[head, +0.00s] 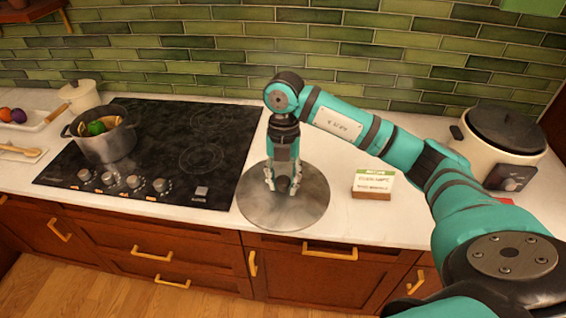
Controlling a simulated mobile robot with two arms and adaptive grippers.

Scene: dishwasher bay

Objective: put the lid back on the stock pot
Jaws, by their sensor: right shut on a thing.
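The stock pot (107,148) is grey metal and stands uncovered on the left part of the black cooktop. Green and orange food shows inside it. The lid (285,211) is a round grey metal disc at the cooktop's right edge, over the white counter. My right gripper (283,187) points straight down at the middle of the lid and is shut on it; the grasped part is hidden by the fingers. I cannot tell whether the lid touches the counter. My left gripper is not in view.
The black cooktop (205,133) has knobs along its front edge. A small card (373,184) stands right of the lid. A cream cooker (497,140) is at the far right. A green tiled wall closes the back.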

